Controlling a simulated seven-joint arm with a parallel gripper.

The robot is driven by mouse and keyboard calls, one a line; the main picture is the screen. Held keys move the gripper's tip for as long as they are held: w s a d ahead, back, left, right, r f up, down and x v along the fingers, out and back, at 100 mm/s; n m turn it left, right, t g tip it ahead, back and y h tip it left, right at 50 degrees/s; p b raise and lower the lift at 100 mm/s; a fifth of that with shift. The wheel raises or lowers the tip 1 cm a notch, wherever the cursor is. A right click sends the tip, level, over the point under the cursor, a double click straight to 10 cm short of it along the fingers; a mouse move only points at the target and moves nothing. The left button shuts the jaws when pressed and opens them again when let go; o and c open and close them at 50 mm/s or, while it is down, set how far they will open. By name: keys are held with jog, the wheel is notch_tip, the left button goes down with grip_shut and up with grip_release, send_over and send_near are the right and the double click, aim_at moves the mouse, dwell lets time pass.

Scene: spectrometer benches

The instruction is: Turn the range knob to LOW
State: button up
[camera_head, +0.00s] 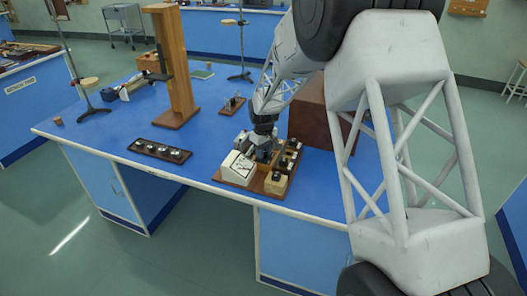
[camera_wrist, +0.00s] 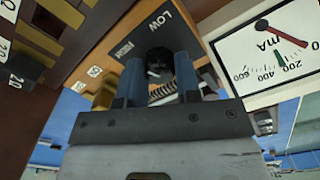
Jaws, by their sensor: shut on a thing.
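The black range knob (camera_wrist: 160,62) sits on a tan wooden panel (camera_wrist: 203,62) in the wrist view. My gripper (camera_wrist: 159,68) has its two blue fingers on either side of the knob and is shut on it. The word LOW is printed on the panel above the knob, with another, smaller label to its left. A small pale mark shows low on the knob, but which label the knob points at is unclear. In the head view my gripper (camera_head: 264,154) reaches down into the instrument, and the knob is hidden there.
A white mA meter (camera_wrist: 262,62) with a red needle stands close right of the knob; it also shows in the head view (camera_head: 238,166). Numbered blocks (camera_wrist: 28,65) lie left. A tall wooden stand (camera_head: 178,70) and a strip of knobs (camera_head: 160,151) stand on the blue bench (camera_head: 110,130).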

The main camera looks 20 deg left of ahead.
jog(key=m, duration=1)
jog(key=shift+w+m, duration=0.1)
jog(key=shift+m, duration=0.2)
dwell(0.4)
jog(key=o, duration=0.6)
jog(key=shift+o, duration=0.2)
jog(key=shift+r, duration=0.2)
jog(key=shift+r, duration=3.75)
jog(key=shift+d, duration=0.1)
